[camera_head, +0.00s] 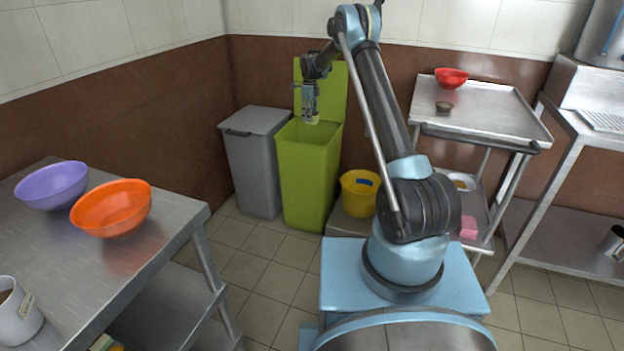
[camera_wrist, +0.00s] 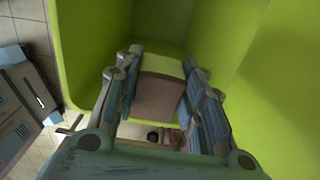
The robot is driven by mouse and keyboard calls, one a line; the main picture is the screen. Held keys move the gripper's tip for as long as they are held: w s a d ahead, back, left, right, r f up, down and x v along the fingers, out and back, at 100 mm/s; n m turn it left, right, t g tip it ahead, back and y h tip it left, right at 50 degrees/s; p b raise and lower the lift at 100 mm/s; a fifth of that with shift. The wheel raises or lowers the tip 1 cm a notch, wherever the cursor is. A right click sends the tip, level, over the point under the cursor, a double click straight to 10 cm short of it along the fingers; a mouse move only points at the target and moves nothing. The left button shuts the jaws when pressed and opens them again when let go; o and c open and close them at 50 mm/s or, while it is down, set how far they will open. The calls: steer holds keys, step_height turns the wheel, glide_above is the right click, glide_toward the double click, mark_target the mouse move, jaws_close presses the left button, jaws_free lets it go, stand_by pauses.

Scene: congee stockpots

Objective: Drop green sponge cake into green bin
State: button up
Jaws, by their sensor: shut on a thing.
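The green bin (camera_head: 309,180) stands on the floor by the back wall with its lid raised behind it. In the wrist view its bright green inner wall (camera_wrist: 270,70) fills the right side. My gripper (camera_head: 311,119) points down at the bin's open mouth. In the wrist view my gripper (camera_wrist: 160,85) is shut on the sponge cake (camera_wrist: 158,95), a block with a brown face and a yellow-green end between the two fingers. The head view does not show the cake clearly.
A grey lidded bin (camera_head: 252,160) stands left of the green bin, and a yellow bucket (camera_head: 359,193) stands to its right. A steel table at left holds a purple bowl (camera_head: 52,186) and an orange bowl (camera_head: 112,208). A steel trolley (camera_head: 490,115) stands at right.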

steer(key=shift+w+d+f, duration=0.1)
steer(key=shift+d+f, duration=0.2)
steer(key=shift+f, duration=0.35)
step_height(320, 180, down, 4)
steer(key=shift+d+f, duration=0.15)
steer(key=shift+f, duration=0.05)
steer(key=o, duration=1.1)
steer(key=shift+c, duration=0.2)
steer(key=shift+r, duration=0.1)
step_height(320, 180, up, 12)
steer(key=shift+w+f, duration=0.15)
